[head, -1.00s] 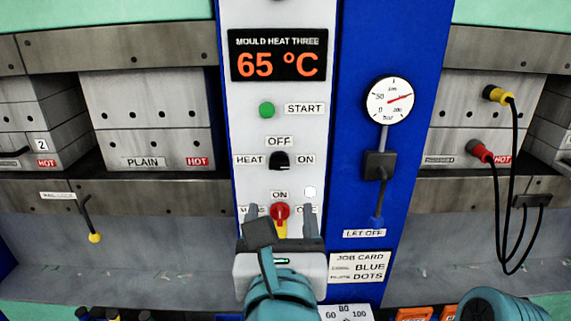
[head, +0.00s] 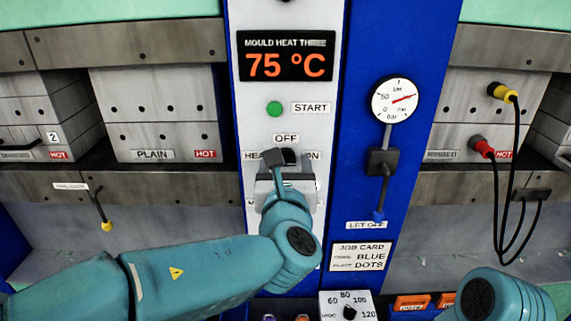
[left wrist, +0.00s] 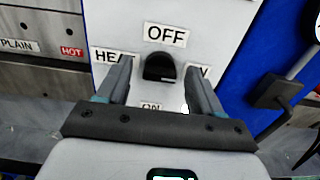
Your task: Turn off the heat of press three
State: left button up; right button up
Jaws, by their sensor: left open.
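The mould heat three display (head: 286,57) reads 75 °C. My right gripper is out of view.
A green START button (head: 274,108) is above the knob. The red switch below is hidden by my left arm. To the right are a pressure gauge (head: 396,99), a let-off lever (head: 382,175) and a job card (head: 361,257). Black cables (head: 497,205) hang farther right.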

pick_arm(q)
jog(key=c, duration=1.1)
jog(key=shift+o, duration=0.2)
jog(key=shift+f+n+b, duration=0.15)
jog(key=shift+n+b, duration=0.15)
jog(key=shift+b, duration=0.35)
jog(key=n+b, duration=0.6)
jog(key=b, duration=0.1)
jog(key=n+b, duration=0.5)
jog(key=b, duration=0.3)
jog(key=shift+a+f+n, duration=0.15)
jog(key=shift+f+n, duration=0.05)
jog(key=shift+n, duration=0.2)
jog(key=n+b, duration=0.3)
jog(key=shift+n+b, duration=0.7)
jog(key=shift+n, duration=0.5)
jog(key=o, duration=1.1)
jog(key=shift+s+a+r, duration=0.1)
jog(key=shift+r, duration=0.05)
jog(key=shift+c, duration=0.2)
